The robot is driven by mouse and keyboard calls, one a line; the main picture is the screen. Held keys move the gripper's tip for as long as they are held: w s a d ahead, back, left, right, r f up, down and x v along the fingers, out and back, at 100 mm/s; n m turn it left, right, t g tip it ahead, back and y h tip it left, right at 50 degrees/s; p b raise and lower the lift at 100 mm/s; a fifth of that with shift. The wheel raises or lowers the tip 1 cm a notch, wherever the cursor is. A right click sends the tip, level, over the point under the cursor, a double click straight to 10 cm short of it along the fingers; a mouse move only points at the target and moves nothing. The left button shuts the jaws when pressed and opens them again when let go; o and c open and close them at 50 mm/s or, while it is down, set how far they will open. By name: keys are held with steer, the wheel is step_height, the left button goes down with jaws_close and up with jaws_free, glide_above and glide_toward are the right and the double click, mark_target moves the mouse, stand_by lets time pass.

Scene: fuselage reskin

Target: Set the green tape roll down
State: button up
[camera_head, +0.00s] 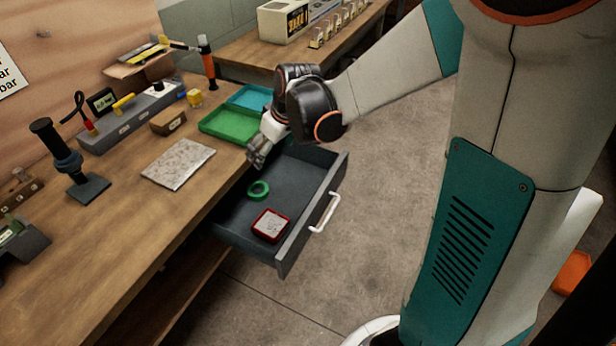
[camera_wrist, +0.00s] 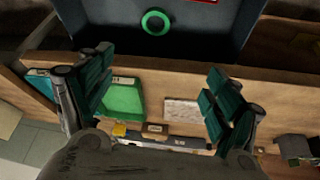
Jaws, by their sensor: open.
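The green tape roll (camera_head: 258,189) lies flat on the floor of the open grey drawer (camera_head: 318,171). It also shows in the wrist view (camera_wrist: 155,22), near the top of the picture and beyond my fingertips. My gripper (camera_head: 259,152) is above the back of the drawer, near the workbench edge, apart from the roll. In the wrist view the two dark green fingers (camera_wrist: 156,95) are spread wide with nothing between them.
A red-rimmed box (camera_head: 270,225) sits in the drawer near its front. The drawer has a white handle (camera_head: 325,212). A green tray (camera_head: 229,125), a blue tray (camera_head: 250,98) and a speckled plate (camera_head: 179,163) lie on the workbench (camera_head: 130,225). Floor right of the drawer is clear.

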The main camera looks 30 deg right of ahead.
steer(key=s+r+m+t, duration=0.1)
steer(key=s+r, duration=0.4)
steer(key=s, duration=0.6)
steer(key=s+r+m+t+h, duration=0.1)
steer(key=s+r+m, duration=0.2)
steer(key=s, duration=0.8)
steer(key=shift+a+r+m+h, duration=0.3)
steer(key=shift+r+m, duration=0.1)
steer(key=shift+r, duration=0.55)
steer(key=shift+s, duration=0.1)
